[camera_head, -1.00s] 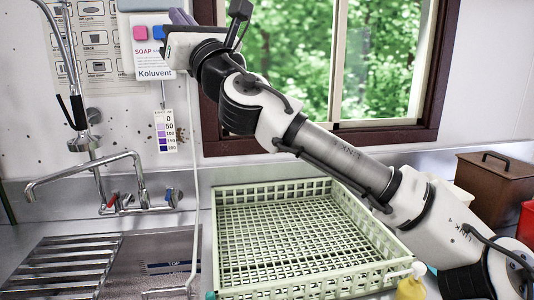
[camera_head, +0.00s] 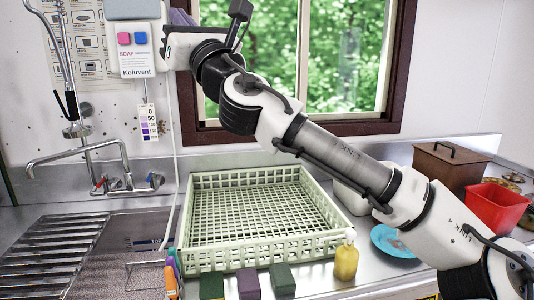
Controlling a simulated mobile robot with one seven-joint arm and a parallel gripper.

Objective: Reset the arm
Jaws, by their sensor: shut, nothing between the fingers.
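My arm reaches from the lower right up to the upper left. My gripper (camera_head: 181,16) is at its end, in front of the wall beside the window's left frame. Its fingers show only as small purplish shapes behind the white hand, shut and empty. The hand hides part of the wall and window frame and touches nothing that I can see.
A pale green dish rack (camera_head: 268,246) stands on the counter below my arm. Sponges (camera_head: 248,284), a yellow bottle (camera_head: 346,260), a blue plate (camera_head: 392,240), a red container (camera_head: 495,207) and a brown box (camera_head: 447,170) surround it. A faucet (camera_head: 80,150) is at left.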

